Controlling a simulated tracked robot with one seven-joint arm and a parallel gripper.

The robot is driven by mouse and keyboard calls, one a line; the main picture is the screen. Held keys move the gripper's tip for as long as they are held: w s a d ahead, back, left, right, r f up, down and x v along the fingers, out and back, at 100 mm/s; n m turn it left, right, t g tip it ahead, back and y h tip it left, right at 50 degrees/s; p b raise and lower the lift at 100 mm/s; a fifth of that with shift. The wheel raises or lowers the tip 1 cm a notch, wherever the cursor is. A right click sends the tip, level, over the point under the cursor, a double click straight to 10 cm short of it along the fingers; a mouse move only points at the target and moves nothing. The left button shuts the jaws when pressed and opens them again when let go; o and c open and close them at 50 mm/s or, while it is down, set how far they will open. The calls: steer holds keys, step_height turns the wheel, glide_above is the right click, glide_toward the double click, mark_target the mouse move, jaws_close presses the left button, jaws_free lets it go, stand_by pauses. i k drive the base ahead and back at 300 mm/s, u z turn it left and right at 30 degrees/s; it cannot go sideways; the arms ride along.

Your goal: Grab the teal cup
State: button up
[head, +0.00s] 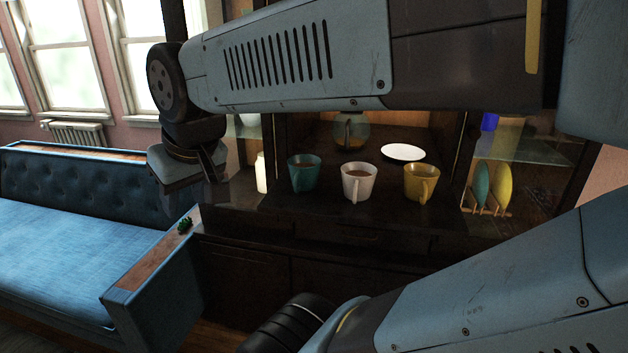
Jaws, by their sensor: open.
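The teal cup (304,176) stands upright on the dark cabinet's open shelf, leftmost in a row of three. It holds brown liquid, and its handle points toward the lower right. A white cup (357,184) stands to its right, and a yellow cup (419,184) stands further right. My gripper (213,168) is to the left of the teal cup in the picture, apart from it, at the end of my raised arm. It is open and appears empty; its fingertips are small and dark here.
A glass pot (351,134) and a white plate (403,152) sit behind the cups. A white cylinder (262,173) stands left of the teal cup. A rack at right holds a teal plate (481,184) and a yellow plate (503,187). A blue sofa (70,232) fills the left.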

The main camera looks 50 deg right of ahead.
mark_target(304, 170)
steer(key=z, duration=0.05)
steer(key=k, duration=2.15)
steer(key=z, duration=0.9)
steer(key=i, duration=1.55)
steer(key=u, duration=0.1)
